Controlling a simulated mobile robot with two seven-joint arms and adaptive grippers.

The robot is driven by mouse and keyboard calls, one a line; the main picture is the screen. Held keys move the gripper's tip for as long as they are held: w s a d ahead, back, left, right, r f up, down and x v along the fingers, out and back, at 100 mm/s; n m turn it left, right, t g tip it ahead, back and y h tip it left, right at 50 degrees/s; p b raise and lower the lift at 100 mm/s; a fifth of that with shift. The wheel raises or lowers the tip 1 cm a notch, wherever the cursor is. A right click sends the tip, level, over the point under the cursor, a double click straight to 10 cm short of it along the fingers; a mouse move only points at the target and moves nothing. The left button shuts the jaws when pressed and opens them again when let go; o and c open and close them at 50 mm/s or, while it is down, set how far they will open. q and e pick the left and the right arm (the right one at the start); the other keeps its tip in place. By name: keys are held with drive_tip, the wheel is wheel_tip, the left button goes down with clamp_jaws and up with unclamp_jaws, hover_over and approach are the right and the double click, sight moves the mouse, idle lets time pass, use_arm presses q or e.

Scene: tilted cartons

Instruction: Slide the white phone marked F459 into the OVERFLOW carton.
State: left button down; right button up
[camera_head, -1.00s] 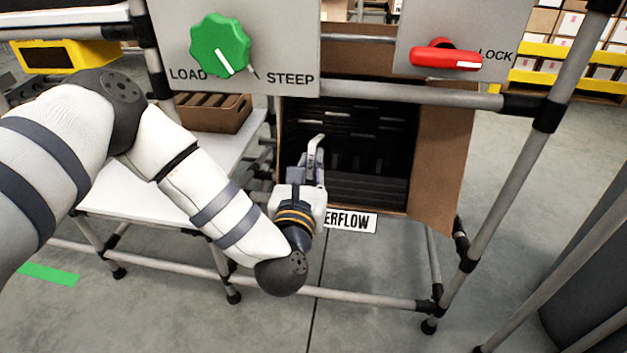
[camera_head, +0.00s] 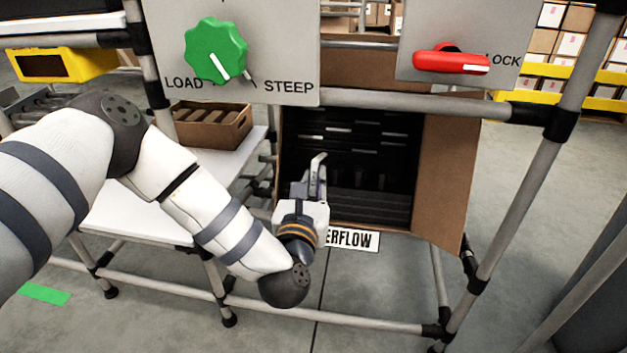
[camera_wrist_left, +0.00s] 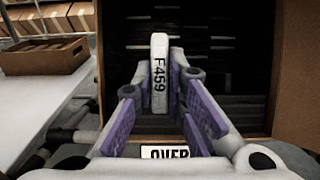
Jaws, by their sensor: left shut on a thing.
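The white phone marked F459 (camera_wrist_left: 159,80) stands upright between the fingers of my left gripper (camera_wrist_left: 170,95) in the left wrist view. My left gripper (camera_head: 317,182) is shut on it in the head view, where the phone (camera_head: 317,168) shows as a thin pale strip. They are in front of the opening of the OVERFLOW carton (camera_head: 445,175), toward its left side. The dark carton interior lies behind the phone. I cannot tell whether its tip is past the opening. The OVERFLOW label (camera_head: 352,239) is partly hidden by my gripper. My right gripper is not in view.
A green knob (camera_head: 216,52) marked LOAD and STEEP and a red LOCK handle (camera_head: 450,62) are on panels above the carton. A grey pipe (camera_head: 400,98) crosses over its opening. A brown crate (camera_head: 212,128) stands on a white shelf (camera_head: 140,215) at left.

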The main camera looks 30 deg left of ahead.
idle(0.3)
use_arm(q)
drive_tip(key=shift+w+a+f, duration=0.15)
drive_tip(key=shift+w, duration=0.25)
drive_tip(key=shift+w+f+b, duration=0.1)
drive_tip(key=shift+b, duration=0.2)
drive_tip(key=shift+w+a+f+b, duration=0.2)
drive_tip(key=shift+w+b, duration=0.15)
drive_tip(key=shift+w, duration=0.2)
drive_tip(key=shift+w+a+f+b, duration=0.1)
drive_tip(key=shift+w+f+b, duration=0.15)
drive_tip(key=shift+w, duration=0.25)
drive_tip(key=shift+w+a+f+b, duration=0.1)
drive_tip(key=shift+w+f+b, duration=0.3)
drive_tip(key=shift+f+b, duration=0.2)
drive_tip(key=shift+w+a+f+b, duration=0.15)
drive_tip(key=shift+w+b, duration=0.1)
drive_tip(key=shift+w, duration=0.1)
drive_tip(key=shift+w+a+f+b, duration=0.1)
drive_tip(key=shift+w+b, duration=0.1)
drive_tip(key=shift+w, duration=0.15)
idle(1.1)
